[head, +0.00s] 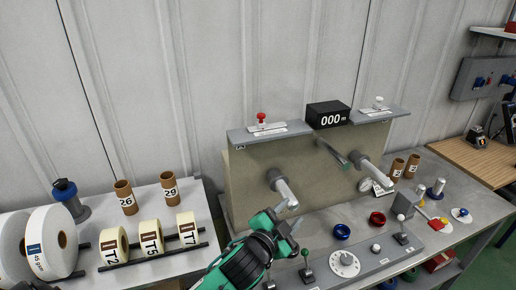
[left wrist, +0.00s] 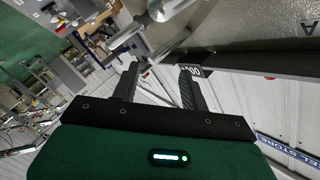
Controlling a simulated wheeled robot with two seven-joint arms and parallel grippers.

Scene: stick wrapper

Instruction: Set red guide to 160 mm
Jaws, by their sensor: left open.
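The red guide knob (head: 262,117) stands upright on a scale plate on the left top ledge of the beige machine (head: 240,180). The scale's marks are too small to read. A matching white knob (head: 379,101) stands on the right ledge. My left gripper (head: 289,218) is open and empty, in front of the machine's lower left, below the red knob and close to the left grey spindle (head: 283,188); I cannot tell whether they touch. The left wrist view shows its two fingers (left wrist: 159,82) spread apart with nothing between them. My right gripper is not in view.
A black display (head: 328,115) reads 000. A side table at left holds white rolls (head: 50,243), labelled rolls (head: 150,238) and brown tubes (head: 126,197).

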